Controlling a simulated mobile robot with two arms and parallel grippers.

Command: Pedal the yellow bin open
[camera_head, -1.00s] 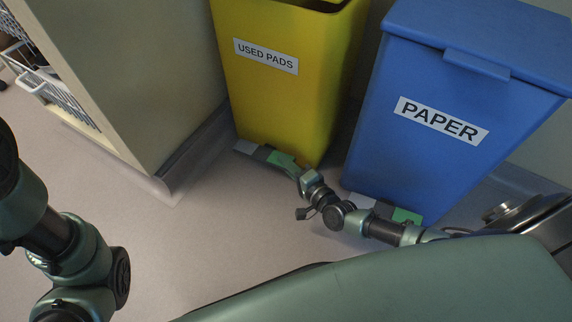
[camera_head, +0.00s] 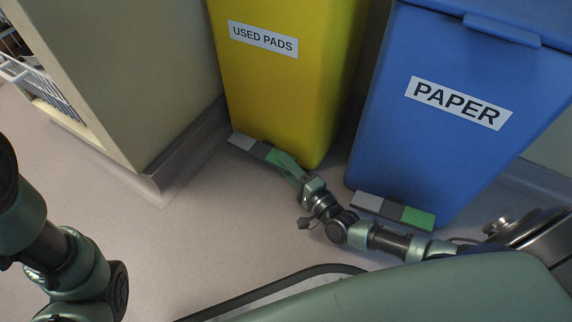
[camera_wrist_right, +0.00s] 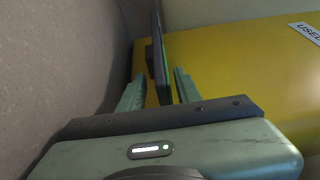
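The yellow bin (camera_head: 285,100), labelled USED PADS, stands on the floor between a cabinet and a blue bin. Its top is cut off, so its lid is hidden. Its pedal (camera_head: 243,142) is a low bar at the foot with grey, dark and green parts. My right gripper (camera_head: 287,164) is low at the pedal's green end. In the right wrist view the fingers (camera_wrist_right: 160,88) stand apart, with the thin dark-and-green pedal (camera_wrist_right: 157,50) edge-on in line with the gap. I cannot tell whether they touch it. My left gripper is out of view.
The blue PAPER bin (camera_head: 445,145) stands to the right with its own grey-and-green pedal (camera_head: 392,210), close to my right arm. A beige cabinet (camera_head: 125,80) stands at the left. The floor (camera_head: 190,235) in front is clear.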

